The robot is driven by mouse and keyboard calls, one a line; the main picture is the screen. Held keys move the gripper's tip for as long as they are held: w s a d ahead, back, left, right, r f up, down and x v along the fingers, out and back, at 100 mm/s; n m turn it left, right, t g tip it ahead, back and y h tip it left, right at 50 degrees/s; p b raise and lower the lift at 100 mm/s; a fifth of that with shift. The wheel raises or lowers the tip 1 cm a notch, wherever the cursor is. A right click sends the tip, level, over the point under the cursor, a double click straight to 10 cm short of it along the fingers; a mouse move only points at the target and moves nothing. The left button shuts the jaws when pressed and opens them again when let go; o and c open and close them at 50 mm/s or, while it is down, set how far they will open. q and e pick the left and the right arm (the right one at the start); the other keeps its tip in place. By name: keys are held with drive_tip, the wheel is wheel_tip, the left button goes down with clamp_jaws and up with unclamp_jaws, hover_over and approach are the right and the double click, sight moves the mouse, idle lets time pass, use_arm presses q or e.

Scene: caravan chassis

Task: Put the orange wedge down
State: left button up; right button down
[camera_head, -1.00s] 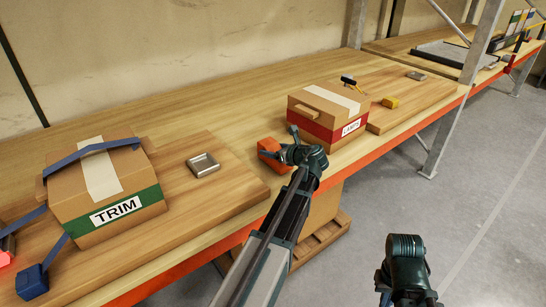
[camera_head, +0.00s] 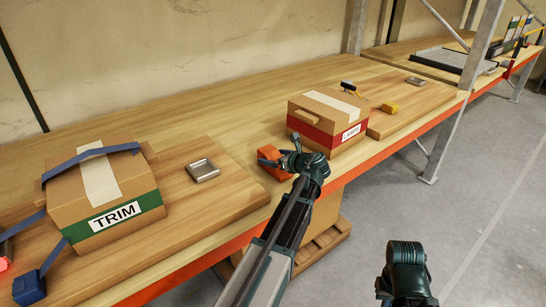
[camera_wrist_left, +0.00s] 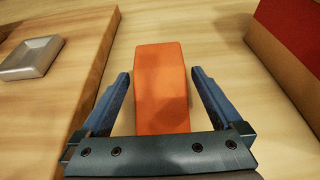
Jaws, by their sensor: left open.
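The orange wedge (camera_head: 272,160) lies on the wooden bench top, between the raised board on the left and the red-banded box on the right. In the left wrist view the wedge (camera_wrist_left: 161,88) sits between the two blue fingers of my left gripper (camera_wrist_left: 160,92). The fingers stand apart from it, with a gap on both sides. In the head view my left gripper (camera_head: 285,160) is at the wedge and hides part of it. My right arm shows at the lower right, but its fingers are out of the frame.
A box marked TRIM (camera_head: 103,190) with blue straps stands on the left board, with a small metal tray (camera_head: 202,170) beside it. The red-banded box (camera_head: 328,119) is close on the right. The bench behind the wedge is clear.

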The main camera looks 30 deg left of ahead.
use_arm(q)
drive_tip(key=p+v, duration=0.3)
drive_tip(key=v, duration=0.7)
drive_tip(key=shift+s+r+p, duration=0.1)
drive_tip(key=shift+p, duration=0.2)
drive_tip(key=shift+s+d+r, duration=0.15)
drive_tip(key=shift+s+d, duration=0.1)
drive_tip(key=shift+d, duration=0.35)
drive_tip(key=s+d+f+n+g+h, duration=0.2)
drive_tip(key=s+d+f+n+h, duration=0.3)
drive_tip(key=s+d+n, duration=0.4)
drive_tip(key=s+d+f+n+g+h, duration=0.3)
drive_tip(key=s+d+f+n+h, duration=0.3)
drive_tip(key=s+d, duration=0.8)
drive_tip(key=d+f+n, duration=0.2)
drive_tip(key=d+n, duration=0.1)
drive_tip(key=d, duration=0.1)
drive_tip(key=shift+f+n, duration=0.25)
drive_tip(key=shift+n, duration=0.05)
drive_tip(key=shift+r, duration=0.1)
